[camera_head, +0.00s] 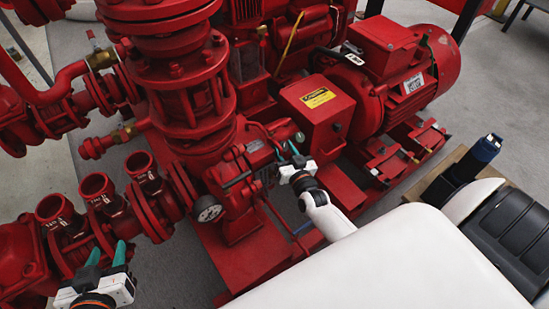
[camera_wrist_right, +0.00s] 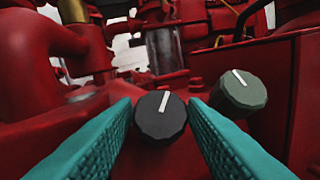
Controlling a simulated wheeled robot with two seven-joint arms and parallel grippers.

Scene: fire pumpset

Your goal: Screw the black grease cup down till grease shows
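The black grease cup (camera_wrist_right: 160,115) is a round, faceted knob with a white line on its face, tilted slightly right of upright. My right gripper (camera_wrist_right: 161,106) has its teal fingers on either side of this cup, with what looks like a thin gap at each side. A grey-green cup (camera_wrist_right: 238,93) with a white line sits just right of it, outside the fingers. In the head view my right gripper (camera_head: 287,149) is at the red pump housing, and I cannot make out the black cup there. My left gripper (camera_head: 106,254) is open and empty at lower left.
A red motor (camera_head: 400,75) and a red box with a yellow label (camera_head: 318,98) stand beyond my right gripper. A pressure gauge (camera_head: 208,209) and red flanged pipes (camera_head: 105,195) lie to the left. Grey floor (camera_head: 185,262) shows at lower left.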

